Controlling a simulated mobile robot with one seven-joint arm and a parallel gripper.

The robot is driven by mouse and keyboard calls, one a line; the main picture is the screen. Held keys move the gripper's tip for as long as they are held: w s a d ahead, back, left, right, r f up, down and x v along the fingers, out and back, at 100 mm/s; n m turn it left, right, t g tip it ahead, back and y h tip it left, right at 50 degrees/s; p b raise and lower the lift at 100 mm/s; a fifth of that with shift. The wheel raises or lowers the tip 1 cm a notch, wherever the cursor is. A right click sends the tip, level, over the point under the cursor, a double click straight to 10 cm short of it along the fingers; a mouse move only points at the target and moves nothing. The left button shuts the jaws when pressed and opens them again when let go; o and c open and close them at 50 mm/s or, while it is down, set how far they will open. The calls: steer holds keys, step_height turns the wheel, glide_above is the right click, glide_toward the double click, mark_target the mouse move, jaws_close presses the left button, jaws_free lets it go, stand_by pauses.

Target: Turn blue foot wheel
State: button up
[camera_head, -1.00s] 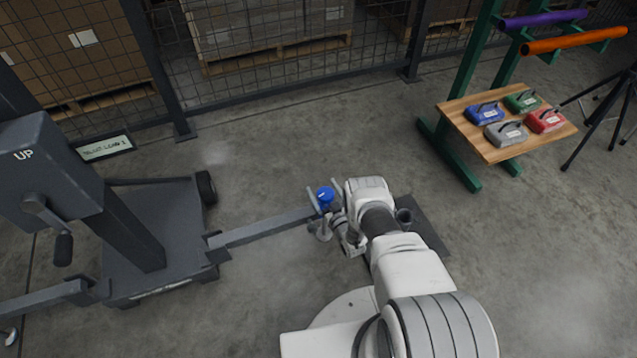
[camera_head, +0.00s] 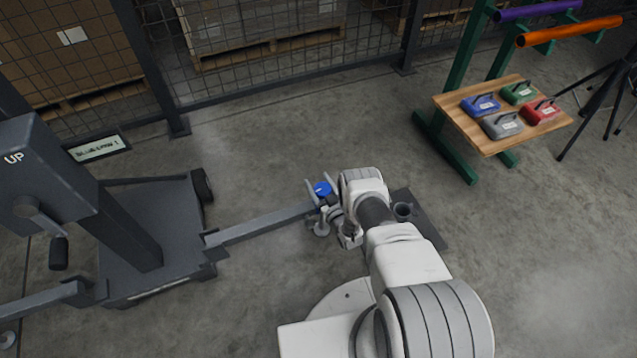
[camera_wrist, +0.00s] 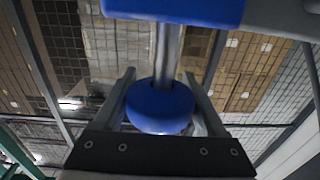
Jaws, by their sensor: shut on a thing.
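The blue foot wheel (camera_wrist: 160,106) shows in the wrist view as a rounded blue knob around an upright metal rod (camera_wrist: 167,55). A blue block (camera_wrist: 175,10) sits at the other end of that rod, at the top edge. My gripper (camera_wrist: 160,78) has one finger on each side of the wheel and is shut on it. In the head view a blue part (camera_head: 323,188) shows at the end of the grey beam (camera_head: 262,224), with my gripper (camera_head: 324,195) around it. A round grey foot pad (camera_head: 321,229) shows below. My wrist partly hides this spot.
The grey lift (camera_head: 150,235) marked UP stands at left, with a crank (camera_head: 58,250). A mesh fence (camera_head: 285,75) runs behind. A wooden shelf (camera_head: 470,128) with several coloured cases is at right, near a tripod (camera_head: 605,105). The middle floor is clear.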

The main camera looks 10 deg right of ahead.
steer(key=shift+d+m+h, duration=0.1)
steer(key=shift+m+h, duration=0.2)
steer(key=shift+h, duration=0.2)
steer(key=shift+d+m+h, duration=0.25)
steer(key=shift+m+h, duration=0.7)
steer(key=shift+h, duration=0.5)
steer(key=shift+d+m+h, duration=0.25)
steer(key=shift+m+h, duration=0.75)
steer(key=shift+h, duration=0.4)
steer(key=shift+d+m+h, duration=0.25)
steer(key=shift+m+h, duration=0.7)
steer(key=shift+h, duration=0.5)
steer(key=o, duration=1.3)
steer(key=shift+s, duration=0.2)
